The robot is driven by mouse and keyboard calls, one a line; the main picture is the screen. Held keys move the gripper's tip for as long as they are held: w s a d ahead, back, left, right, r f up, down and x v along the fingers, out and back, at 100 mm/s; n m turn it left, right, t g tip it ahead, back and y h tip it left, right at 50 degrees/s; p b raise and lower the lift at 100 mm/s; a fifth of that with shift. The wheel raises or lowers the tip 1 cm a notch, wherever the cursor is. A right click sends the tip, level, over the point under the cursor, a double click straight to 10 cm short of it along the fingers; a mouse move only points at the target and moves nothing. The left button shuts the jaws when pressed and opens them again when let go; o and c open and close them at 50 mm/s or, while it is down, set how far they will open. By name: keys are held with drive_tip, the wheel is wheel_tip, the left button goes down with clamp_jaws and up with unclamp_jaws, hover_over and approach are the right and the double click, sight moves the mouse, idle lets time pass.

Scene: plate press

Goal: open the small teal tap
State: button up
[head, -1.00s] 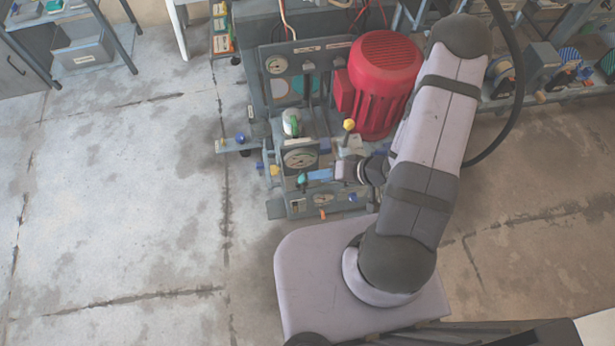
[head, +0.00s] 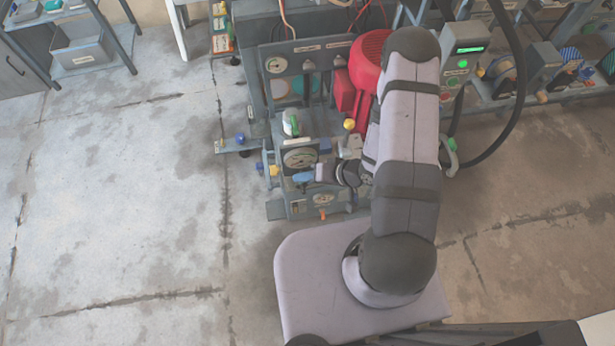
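My gripper (head: 303,177) reaches in from the right, low over the front of the press (head: 303,206), just below a round gauge (head: 299,158). Its blue fingers lie where a small teal part, probably the teal tap, showed a second ago. I cannot make the teal tap out now; the fingers seem to cover it. The fingers are too small to tell whether they are open or shut, or whether they touch the tap.
A green-and-white part (head: 291,124) and a yellow knob (head: 349,124) stand behind the gauge. A red motor (head: 369,60) is partly behind my arm. A control box with a green display (head: 463,62) stands to the right. The floor at left is clear.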

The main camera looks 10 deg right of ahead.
clamp_jaws()
drive_tip(key=shift+a+r, duration=0.1)
drive_tip(key=shift+a+r+n+h+p, duration=0.15)
drive_tip(key=shift+h+p, duration=0.1)
drive_tip(key=shift+h, duration=0.25)
drive_tip(key=shift+a+f+n+h+p, duration=0.1)
drive_tip(key=shift+n+h+p, duration=0.15)
drive_tip(key=shift+h, duration=0.25)
drive_tip(key=shift+a+r+n+h+p, duration=0.1)
drive_tip(key=shift+h+p, duration=0.2)
drive_tip(key=shift+h, duration=0.2)
drive_tip(key=shift+a+n+h, duration=0.15)
drive_tip(key=shift+h, duration=0.75)
drive_tip(key=shift+a+n+h, duration=0.1)
drive_tip(key=shift+n+h, duration=0.05)
drive_tip(key=shift+h, duration=0.75)
unclamp_jaws()
